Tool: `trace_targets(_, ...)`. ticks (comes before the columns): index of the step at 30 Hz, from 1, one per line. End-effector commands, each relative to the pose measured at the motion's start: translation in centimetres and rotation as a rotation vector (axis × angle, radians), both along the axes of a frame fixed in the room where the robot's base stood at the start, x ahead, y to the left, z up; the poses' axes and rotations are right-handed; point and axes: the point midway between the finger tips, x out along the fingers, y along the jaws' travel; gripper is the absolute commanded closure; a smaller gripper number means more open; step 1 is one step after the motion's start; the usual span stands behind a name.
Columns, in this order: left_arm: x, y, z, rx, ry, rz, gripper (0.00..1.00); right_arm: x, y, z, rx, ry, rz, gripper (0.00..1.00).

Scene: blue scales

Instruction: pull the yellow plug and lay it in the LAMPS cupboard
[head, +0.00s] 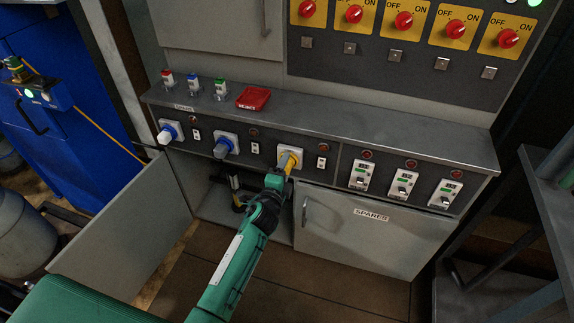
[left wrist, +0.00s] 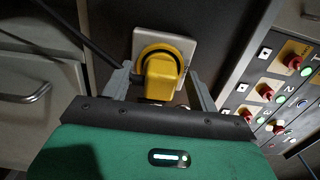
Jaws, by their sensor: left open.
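The yellow plug (head: 288,161) sits in the rightmost of three sockets on the dark panel, its white socket plate behind it. In the left wrist view the plug (left wrist: 162,80) lies between my left gripper's fingers (left wrist: 157,88). My left gripper (head: 282,178) is open, with one finger on each side of the plug; whether they touch it I cannot tell. Below the panel, a cupboard (head: 209,206) stands open with its door (head: 125,233) swung out left. No LAMPS label is readable. My right gripper is not in view.
White (head: 168,135) and blue (head: 224,147) plugs sit in sockets to the left. The closed SPARES cupboard (head: 350,240) is right of the open one. A dark frame stands at the right.

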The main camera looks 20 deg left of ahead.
Motion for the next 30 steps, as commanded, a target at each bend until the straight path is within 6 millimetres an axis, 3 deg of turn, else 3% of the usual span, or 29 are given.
trace_targets(25, -0.03, 0.00, 0.02, 0.000, 0.000, 0.000, 0.40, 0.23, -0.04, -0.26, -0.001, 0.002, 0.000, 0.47)
trace_targets(30, -0.03, 0.00, 0.02, 0.000, 0.000, 0.000, 0.73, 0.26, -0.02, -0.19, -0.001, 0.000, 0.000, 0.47)
